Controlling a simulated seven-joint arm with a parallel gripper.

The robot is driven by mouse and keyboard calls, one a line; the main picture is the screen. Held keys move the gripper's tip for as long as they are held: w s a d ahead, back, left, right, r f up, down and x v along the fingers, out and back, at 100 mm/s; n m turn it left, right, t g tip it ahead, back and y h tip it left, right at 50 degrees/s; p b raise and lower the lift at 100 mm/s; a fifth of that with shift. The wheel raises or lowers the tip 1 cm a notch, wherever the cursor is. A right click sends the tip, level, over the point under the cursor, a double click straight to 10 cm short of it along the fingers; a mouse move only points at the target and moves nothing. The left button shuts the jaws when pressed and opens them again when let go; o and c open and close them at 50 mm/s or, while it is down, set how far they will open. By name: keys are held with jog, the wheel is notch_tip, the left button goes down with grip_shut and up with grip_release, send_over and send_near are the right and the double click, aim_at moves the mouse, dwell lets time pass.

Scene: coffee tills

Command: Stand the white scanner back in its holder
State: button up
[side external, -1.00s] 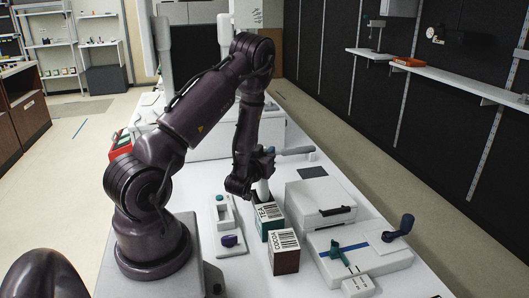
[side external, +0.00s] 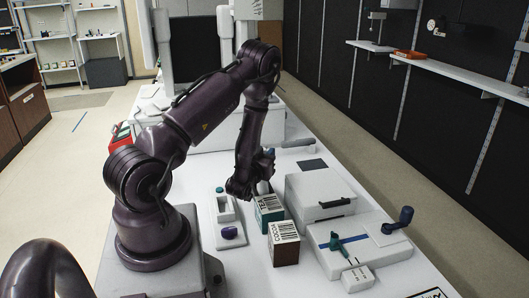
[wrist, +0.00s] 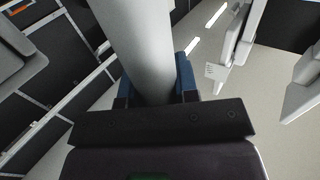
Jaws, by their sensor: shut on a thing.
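My gripper (side external: 245,187) is low over the white counter, just behind the boxes. It is shut on a pale cylindrical piece, which I take to be the white scanner (side external: 263,187). In the wrist view the scanner (wrist: 137,45) runs up out of the top edge, between the blue fingers of my gripper (wrist: 153,90). Its head and far end cannot be made out. A white block with a recess and a purple knob (side external: 229,233) lies to the left of the boxes. I cannot tell whether this block is the holder.
A teal box (side external: 270,216) and a brown cocoa box (side external: 284,246) stand close by the gripper. A white lidded case (side external: 318,191) and a flat device with a blue crank (side external: 360,248) are to the right. A pale bar (side external: 295,143) lies behind.

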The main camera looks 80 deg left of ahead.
jog(key=shift+f, duration=0.3)
jog(key=o, duration=0.9)
jog(key=shift+c, duration=0.2)
jog(key=shift+s+d, duration=0.1)
jog(key=shift+s+d, duration=0.15)
jog(key=shift+d, duration=0.1)
jog(key=shift+r+v, duration=0.2)
jog(key=shift+v, duration=1)
notch_tip(320, 180, up, 7)
jog(key=shift+f, duration=0.2)
